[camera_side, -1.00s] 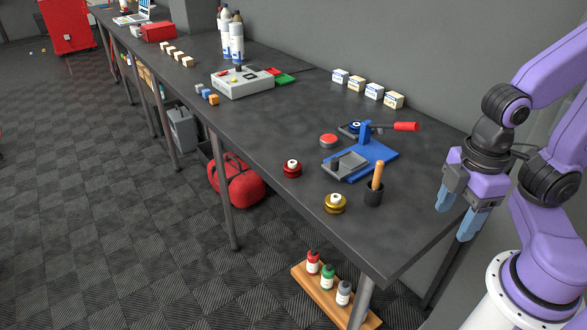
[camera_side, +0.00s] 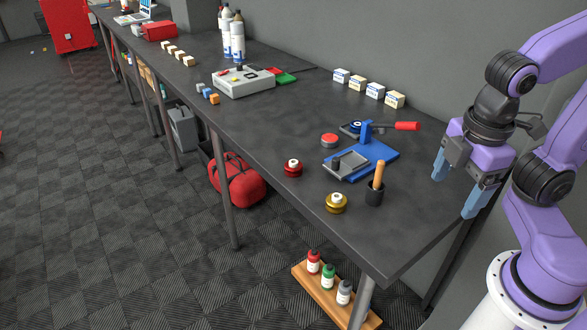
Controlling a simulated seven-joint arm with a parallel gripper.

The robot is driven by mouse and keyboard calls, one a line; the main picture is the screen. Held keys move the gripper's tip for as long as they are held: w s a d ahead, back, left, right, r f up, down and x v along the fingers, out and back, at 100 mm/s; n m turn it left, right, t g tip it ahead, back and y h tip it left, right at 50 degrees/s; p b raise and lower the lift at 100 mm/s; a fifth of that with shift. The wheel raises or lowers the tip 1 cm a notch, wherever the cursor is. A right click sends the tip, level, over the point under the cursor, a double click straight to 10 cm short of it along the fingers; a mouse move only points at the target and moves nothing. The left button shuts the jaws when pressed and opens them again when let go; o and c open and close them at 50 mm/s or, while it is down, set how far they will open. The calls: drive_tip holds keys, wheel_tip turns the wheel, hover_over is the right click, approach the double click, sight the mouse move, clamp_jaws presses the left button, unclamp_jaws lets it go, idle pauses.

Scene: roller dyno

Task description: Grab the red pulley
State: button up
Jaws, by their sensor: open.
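The red pulley (camera_side: 293,168) stands on the dark workbench near its front edge, left of the blue fixture. It is a small flanged wheel with a pale centre. My gripper (camera_side: 457,192) is at the right end of the bench, open and empty, with blue fingers pointing down. It is well to the right of the red pulley, with the fixture and a cup between them.
A gold pulley (camera_side: 336,203), a dark cup with a wooden handle (camera_side: 375,187), a blue fixture with a red-handled lever (camera_side: 375,155) and a red-topped disc (camera_side: 330,140) stand nearby. Small boxes (camera_side: 375,91) line the wall. The bench's front middle is clear.

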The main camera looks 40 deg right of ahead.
drive_tip(key=w+a+n+t+h, duration=0.2)
drive_tip(key=w+a+n+t, duration=0.3)
drive_tip(key=w+n, duration=0.55)
drive_tip(key=w+a+n+t+h, duration=0.1)
drive_tip(key=w+a+n+t, duration=0.3)
drive_tip(key=w+n+t, duration=0.45)
drive_tip(key=shift+n+g, duration=0.3)
drive_tip(key=shift+g, duration=0.25)
drive_tip(key=w+f, duration=0.1)
drive_tip(key=f, duration=0.2)
drive_tip(key=w+f, duration=0.1)
drive_tip(key=f, duration=0.2)
drive_tip(key=w+f, duration=0.1)
drive_tip(key=f, duration=0.3)
drive_tip(key=shift+w+f, duration=0.1)
approach(295, 164)
drive_tip(key=x, duration=0.5)
drive_tip(key=shift+f, duration=0.25)
drive_tip(key=shift+x, duration=2.45)
drive_tip(key=shift+r, duration=0.2)
drive_tip(key=c, duration=1.2)
